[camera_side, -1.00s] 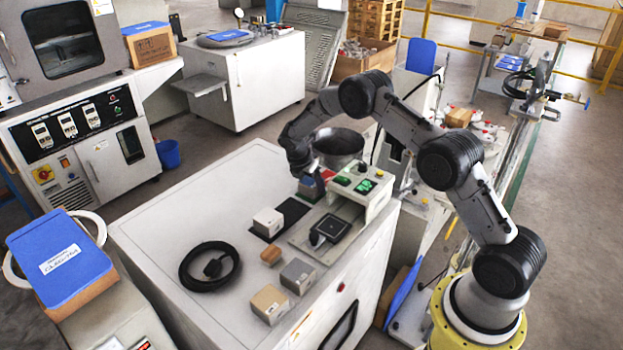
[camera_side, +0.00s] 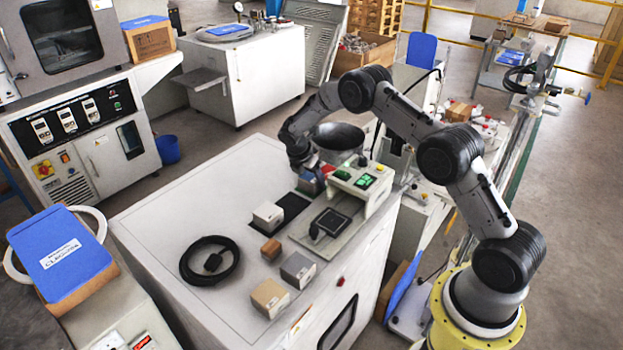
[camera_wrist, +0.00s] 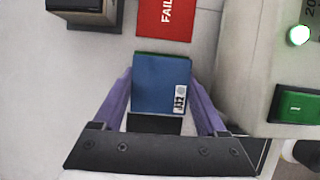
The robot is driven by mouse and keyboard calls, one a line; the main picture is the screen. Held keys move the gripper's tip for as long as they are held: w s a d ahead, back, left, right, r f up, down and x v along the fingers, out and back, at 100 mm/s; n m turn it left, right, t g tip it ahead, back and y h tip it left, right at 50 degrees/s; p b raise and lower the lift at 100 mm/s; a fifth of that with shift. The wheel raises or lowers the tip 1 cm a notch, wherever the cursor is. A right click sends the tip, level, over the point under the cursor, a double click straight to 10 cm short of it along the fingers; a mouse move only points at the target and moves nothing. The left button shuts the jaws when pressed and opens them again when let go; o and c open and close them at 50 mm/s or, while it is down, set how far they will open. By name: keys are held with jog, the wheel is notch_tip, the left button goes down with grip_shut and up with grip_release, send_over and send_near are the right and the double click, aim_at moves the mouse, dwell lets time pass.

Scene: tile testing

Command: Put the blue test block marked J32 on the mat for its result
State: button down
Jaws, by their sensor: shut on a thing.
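The blue test block (camera_wrist: 158,85) carries a white label reading J32 in the wrist view. My gripper (camera_wrist: 158,92) is shut on it, with one purple finger on each side. A thin green strip (camera_wrist: 162,53) shows along the block's far edge; the block hides the rest of it. A red mat (camera_wrist: 165,18) reading FAIL lies just beyond the block. In the side view my gripper (camera_side: 305,168) is low over the far right of the white bench, with the blue block (camera_side: 308,186) under it. I cannot tell whether the block touches the surface below.
A brown block (camera_side: 271,249), a grey block (camera_side: 298,269), a tan block (camera_side: 269,297) and a coiled cable (camera_side: 188,268) are nearer.

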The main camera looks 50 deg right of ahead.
jog(key=shift+f, duration=0.15)
jog(key=shift+c, duration=0.2)
grip_release()
jog(key=shift+o, duration=0.2)
jog(key=shift+f, duration=0.1)
jog(key=shift+r, duration=3.05)
jog(key=shift+a, duration=0.1)
